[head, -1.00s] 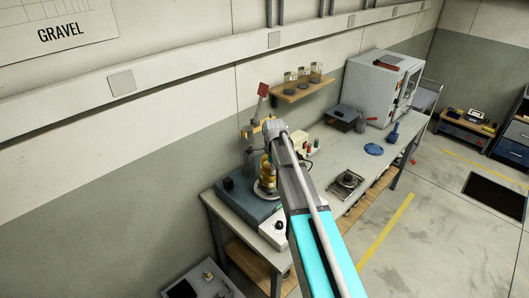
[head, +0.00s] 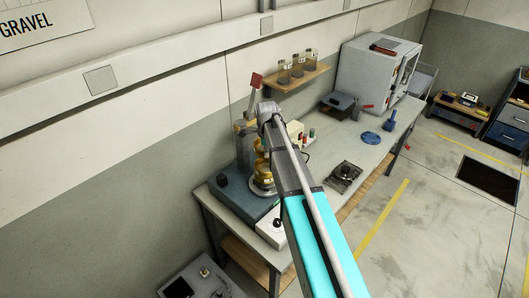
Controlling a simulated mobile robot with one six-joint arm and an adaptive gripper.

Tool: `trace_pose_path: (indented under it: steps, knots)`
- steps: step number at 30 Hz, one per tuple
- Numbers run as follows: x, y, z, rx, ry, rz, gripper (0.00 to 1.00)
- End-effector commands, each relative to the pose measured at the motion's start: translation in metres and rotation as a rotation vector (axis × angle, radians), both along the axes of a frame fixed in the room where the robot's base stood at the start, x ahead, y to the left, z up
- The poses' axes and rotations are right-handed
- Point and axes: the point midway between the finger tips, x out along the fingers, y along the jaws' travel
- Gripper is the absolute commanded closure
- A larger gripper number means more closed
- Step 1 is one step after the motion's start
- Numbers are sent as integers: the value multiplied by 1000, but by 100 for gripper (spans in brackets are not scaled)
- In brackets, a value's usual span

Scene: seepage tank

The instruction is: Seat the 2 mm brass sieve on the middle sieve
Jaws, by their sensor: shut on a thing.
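A stack of brass sieves (head: 261,172) stands on the dark blue-grey shaker base (head: 238,200) at the near left end of the bench. My arm crosses in front of the stack and hides much of its right side. I cannot tell the 2 mm sieve from the middle sieve at this size. The end of my arm with my gripper is hidden behind my own arm links, so its fingers and what they hold do not show.
A red-topped lever (head: 256,80) stands up behind the stack. A wooden shelf with jars (head: 297,68) hangs above. A black device (head: 344,176), a blue disc (head: 371,138) and a grey oven (head: 378,72) are farther along the bench (head: 330,155). Bare bench top lies between them.

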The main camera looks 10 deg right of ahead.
Motion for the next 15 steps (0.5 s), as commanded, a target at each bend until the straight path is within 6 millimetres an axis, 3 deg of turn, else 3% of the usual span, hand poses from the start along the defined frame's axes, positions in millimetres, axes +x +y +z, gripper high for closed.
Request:
trace_pose_path:
  steps: [15]
  knots:
    - [0, 2, -23, 0, 0, 2, 100]
